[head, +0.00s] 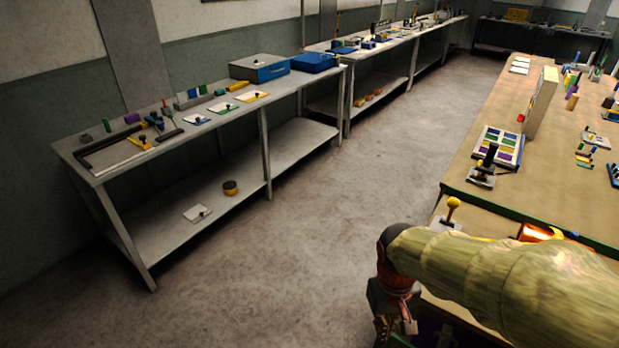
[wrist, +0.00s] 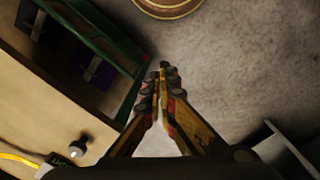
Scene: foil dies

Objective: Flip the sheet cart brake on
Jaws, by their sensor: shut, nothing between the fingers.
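My gripper (wrist: 162,78) is shut and empty in the wrist view, its fingertips together over the bare grey floor. In the head view my gripper (head: 396,322) hangs at the bottom edge beside the right-hand bench, and its fingertips are not clear there. I cannot make out the sheet cart or its brake for certain in either view. A yellow ball-topped lever (head: 452,206) stands upright at the near end of the bench, just above my arm, apart from the gripper.
The wooden bench (head: 470,250) with a dark green edge is at right. In the wrist view a green-edged open compartment (wrist: 88,50) lies left of the fingers, a round brown object (wrist: 168,7) ahead, and a grey metal edge (wrist: 285,150) lower right. The aisle floor (head: 330,210) is clear.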

